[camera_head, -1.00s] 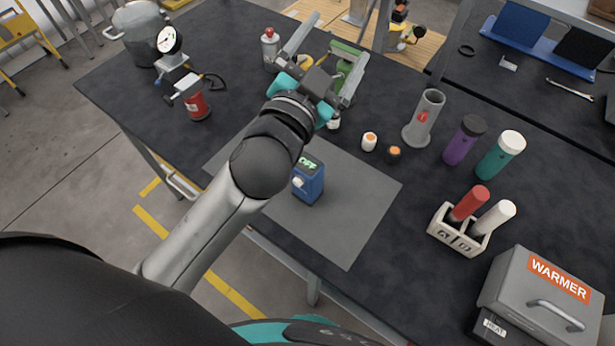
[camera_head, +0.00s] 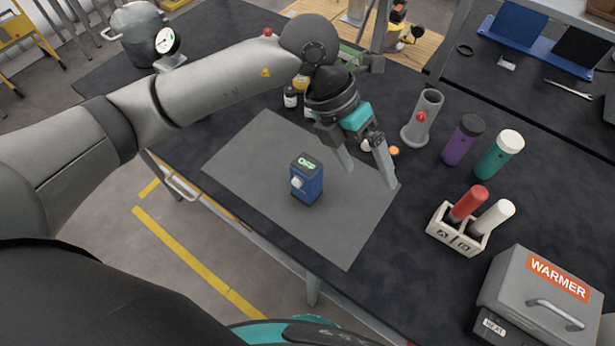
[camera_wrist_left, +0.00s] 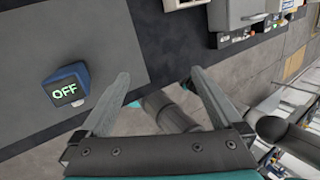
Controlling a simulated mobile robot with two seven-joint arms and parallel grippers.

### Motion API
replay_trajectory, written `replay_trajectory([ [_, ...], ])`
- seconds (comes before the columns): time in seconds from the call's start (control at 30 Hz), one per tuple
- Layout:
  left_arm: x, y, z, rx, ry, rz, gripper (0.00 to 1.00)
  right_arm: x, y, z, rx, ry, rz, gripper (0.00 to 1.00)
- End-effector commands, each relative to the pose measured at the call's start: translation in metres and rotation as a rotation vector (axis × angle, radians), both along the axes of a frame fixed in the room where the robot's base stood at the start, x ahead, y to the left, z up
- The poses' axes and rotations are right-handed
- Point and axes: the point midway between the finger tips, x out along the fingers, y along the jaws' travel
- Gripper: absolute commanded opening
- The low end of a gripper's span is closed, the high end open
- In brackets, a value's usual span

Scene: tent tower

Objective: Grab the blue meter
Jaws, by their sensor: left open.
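The blue meter (camera_head: 307,180) stands upright on the grey mat (camera_head: 250,165), its lit display reading OFF and a pale knob on its front. In the left wrist view the meter (camera_wrist_left: 66,88) is at the left, outside the fingers. My left gripper (camera_head: 370,180) is open and empty, pointing down over the right part of the mat, to the right of the meter and apart from it. In the left wrist view its two fingers (camera_wrist_left: 160,85) are spread with nothing between them. My right gripper is not in view.
A grey cylinder holder (camera_head: 424,120), a purple bottle (camera_head: 463,141), a teal bottle (camera_head: 498,156), a white rack (camera_head: 457,238) with tubes and the warmer box (camera_head: 540,300) stand to the right. Small bottles sit behind my arm. The mat around the meter is clear.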

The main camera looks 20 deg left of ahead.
Motion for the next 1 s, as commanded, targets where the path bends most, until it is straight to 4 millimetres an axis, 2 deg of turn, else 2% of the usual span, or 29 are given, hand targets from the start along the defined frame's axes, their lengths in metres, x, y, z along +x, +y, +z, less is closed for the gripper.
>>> replay_trajectory([
  [0.03, 0.011, 0.024, -0.005, 0.113, -0.023, 0.014, 1.0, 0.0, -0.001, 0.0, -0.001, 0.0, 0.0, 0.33],
  [0.1, 0.023, 0.054, -0.009, 0.251, -0.042, 0.039, 1.0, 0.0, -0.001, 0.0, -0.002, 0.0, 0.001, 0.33],
  [0.2, 0.034, 0.086, -0.009, 0.391, -0.06, 0.071, 1.0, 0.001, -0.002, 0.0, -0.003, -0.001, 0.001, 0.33],
  [0.3, 0.038, 0.104, -0.009, 0.466, -0.067, 0.091, 1.0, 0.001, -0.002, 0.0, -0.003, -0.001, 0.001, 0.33],
  [0.47, 0.039, 0.111, -0.026, 0.496, -0.066, 0.1, 1.0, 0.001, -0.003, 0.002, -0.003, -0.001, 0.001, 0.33],
  [0.7, 0.039, 0.11, -0.078, 0.492, -0.065, 0.097, 1.0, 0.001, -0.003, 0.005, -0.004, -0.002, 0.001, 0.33],
  [0.8, 0.039, 0.109, -0.094, 0.491, -0.066, 0.096, 1.0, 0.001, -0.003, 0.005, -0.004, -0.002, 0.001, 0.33],
  [1.0, 0.04, 0.109, -0.108, 0.489, -0.069, 0.096, 1.0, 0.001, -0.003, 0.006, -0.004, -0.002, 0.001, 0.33],
])
